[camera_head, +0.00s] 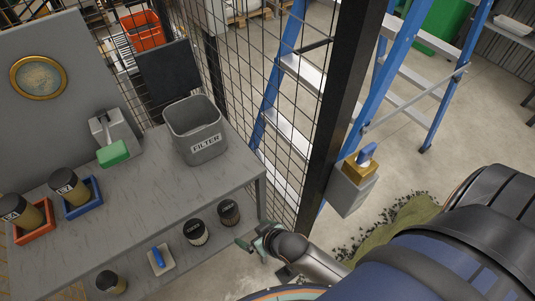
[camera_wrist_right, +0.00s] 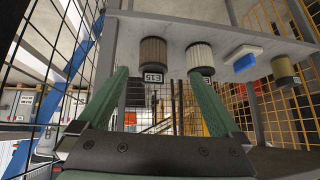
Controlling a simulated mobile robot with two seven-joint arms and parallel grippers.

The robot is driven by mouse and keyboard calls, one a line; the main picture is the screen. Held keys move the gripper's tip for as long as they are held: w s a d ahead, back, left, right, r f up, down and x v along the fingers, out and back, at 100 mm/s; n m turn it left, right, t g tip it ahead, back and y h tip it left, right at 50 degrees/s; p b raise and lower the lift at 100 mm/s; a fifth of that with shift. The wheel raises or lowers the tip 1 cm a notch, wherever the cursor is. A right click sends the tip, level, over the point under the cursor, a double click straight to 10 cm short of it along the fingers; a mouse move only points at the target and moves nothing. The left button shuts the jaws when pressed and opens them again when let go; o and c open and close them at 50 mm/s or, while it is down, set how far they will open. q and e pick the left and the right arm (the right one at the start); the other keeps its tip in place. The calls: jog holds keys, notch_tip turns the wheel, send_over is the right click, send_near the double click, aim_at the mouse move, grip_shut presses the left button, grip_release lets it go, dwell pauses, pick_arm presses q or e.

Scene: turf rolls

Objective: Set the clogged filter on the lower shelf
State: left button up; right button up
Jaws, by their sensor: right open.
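A filter with dark brown pleats (camera_head: 229,212), which looks like the clogged one, stands upright on the lower shelf (camera_head: 215,260) near its right end. It also shows in the right wrist view (camera_wrist_right: 153,56), where the scene appears upside down. A filter with paler, whitish pleats (camera_head: 195,232) stands just left of it. My right gripper (camera_head: 254,243) is open and empty, just off the shelf's right end, apart from the brown filter. Its green fingers (camera_wrist_right: 172,100) are spread wide in the wrist view, with nothing between them. My left gripper is not in view.
The top holds a grey FILTER bin (camera_head: 195,128) and two filters in orange (camera_head: 36,226) and blue (camera_head: 84,202) trays. A mesh fence post (camera_head: 338,110) stands right of the bench.

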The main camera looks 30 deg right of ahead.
jog(key=s+d+r+t, duration=0.1)
jog(key=s+d+r, duration=0.1)
jog(key=s, duration=0.4)
jog(key=shift+s+r+n+t+y, duration=0.25)
jog(key=shift+r+n+t+y, duration=0.05)
jog(key=shift+r, duration=0.5)
